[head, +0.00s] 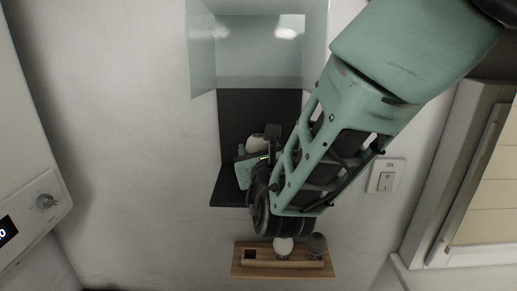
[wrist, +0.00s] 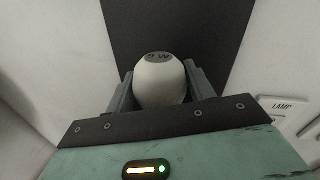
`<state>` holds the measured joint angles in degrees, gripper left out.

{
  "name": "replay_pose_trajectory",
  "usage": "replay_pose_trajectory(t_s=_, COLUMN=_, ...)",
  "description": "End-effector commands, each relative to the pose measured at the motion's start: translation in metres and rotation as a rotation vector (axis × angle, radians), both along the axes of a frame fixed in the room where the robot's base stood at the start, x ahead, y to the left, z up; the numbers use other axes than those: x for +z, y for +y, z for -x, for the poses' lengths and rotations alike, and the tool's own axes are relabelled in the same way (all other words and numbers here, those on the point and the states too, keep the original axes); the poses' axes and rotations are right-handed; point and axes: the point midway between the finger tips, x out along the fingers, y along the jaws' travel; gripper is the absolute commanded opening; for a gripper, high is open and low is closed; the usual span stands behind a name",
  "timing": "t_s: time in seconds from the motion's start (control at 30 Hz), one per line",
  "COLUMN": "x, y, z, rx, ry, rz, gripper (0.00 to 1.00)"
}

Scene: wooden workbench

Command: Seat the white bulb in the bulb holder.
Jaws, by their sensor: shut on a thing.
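My gripper (wrist: 158,88) is shut on a white bulb (wrist: 160,78), with one grey finger on each side of it in the wrist view. The bulb's rounded top has dark markings that look like "9 W". In the head view the held bulb (head: 257,142) shows partly behind my gripper, in front of the black panel (head: 231,120). The bulb's base is hidden. I cannot make out the bulb holder; my gripper and arm cover part of the panel and its lower ledge.
A clear glass box (head: 258,50) stands above the black panel. A switch (head: 386,181) is at right. Left of the panel is clear.

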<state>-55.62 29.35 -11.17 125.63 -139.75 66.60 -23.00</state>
Motion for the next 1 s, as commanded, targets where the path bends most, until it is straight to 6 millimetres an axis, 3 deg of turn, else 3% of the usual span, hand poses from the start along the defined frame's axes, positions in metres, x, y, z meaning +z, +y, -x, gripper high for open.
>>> replay_pose_trajectory(t_s=0.63, x=-0.0077, y=-0.0001, z=-0.0001, rx=0.0, ry=0.0, rz=0.0, gripper=0.31)
replay_pose_trajectory(t_s=0.67, x=-0.0072, y=-0.0001, z=-0.0001, rx=0.0, ry=0.0, rz=0.0, gripper=0.59)
replay_pose_trajectory(t_s=0.73, x=-0.0068, y=0.0, z=-0.0001, rx=0.0, ry=0.0, rz=0.0, gripper=0.78)
replay_pose_trajectory(t_s=1.0, x=-0.0071, y=0.0, z=0.0003, rx=0.0, ry=0.0, rz=0.0, gripper=0.79)
